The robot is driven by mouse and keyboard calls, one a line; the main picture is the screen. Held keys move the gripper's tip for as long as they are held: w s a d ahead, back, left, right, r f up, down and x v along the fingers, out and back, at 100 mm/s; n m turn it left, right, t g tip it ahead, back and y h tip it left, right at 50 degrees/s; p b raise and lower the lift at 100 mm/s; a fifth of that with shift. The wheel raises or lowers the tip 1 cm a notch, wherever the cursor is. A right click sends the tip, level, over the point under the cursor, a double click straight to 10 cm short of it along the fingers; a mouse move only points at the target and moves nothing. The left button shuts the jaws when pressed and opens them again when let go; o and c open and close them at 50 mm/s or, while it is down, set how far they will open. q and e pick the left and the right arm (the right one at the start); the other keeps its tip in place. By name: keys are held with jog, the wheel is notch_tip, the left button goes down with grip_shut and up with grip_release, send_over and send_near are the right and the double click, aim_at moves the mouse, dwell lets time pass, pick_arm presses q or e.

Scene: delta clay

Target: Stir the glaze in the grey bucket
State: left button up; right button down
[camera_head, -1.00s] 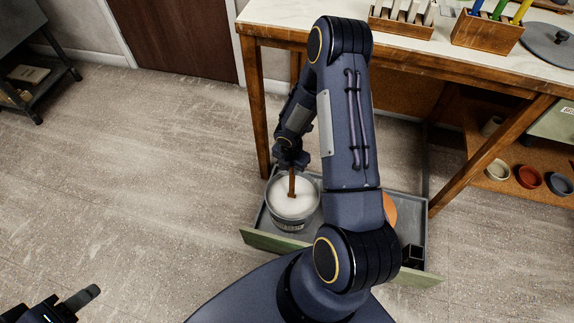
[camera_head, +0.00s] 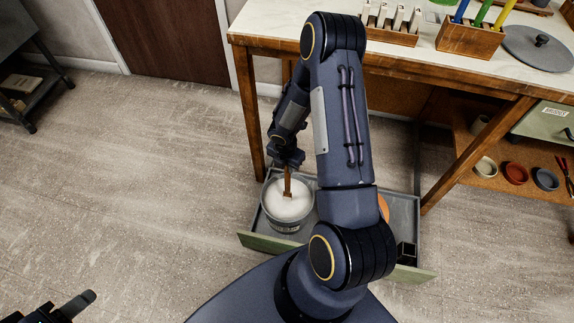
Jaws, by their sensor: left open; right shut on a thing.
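The grey bucket (camera_head: 285,222) stands at the left end of an open, low drawer or tray. It holds white glaze (camera_head: 293,208), whose surface shows. A brown wooden stick (camera_head: 287,182) stands nearly upright with its lower end in the glaze. My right gripper (camera_head: 287,160) is shut on the stick's upper part, above the bucket; my arm partly hides the fingers. My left gripper (camera_head: 72,306) is open and empty at the lower left, over bare floor, far from the bucket.
The drawer (camera_head: 270,244) has a green front and also holds an orange thing (camera_head: 384,208) and a black box (camera_head: 407,252), partly behind my arm. A wooden table (camera_head: 400,62) stands over it, with tool holders (camera_head: 470,36) on top.

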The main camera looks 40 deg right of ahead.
jog(key=shift+r+p, duration=4)
jog(key=shift+r, duration=1.05)
notch_tip(320, 180, up, 4)
jog(key=p, duration=0.3)
jog(key=shift+p, duration=0.3)
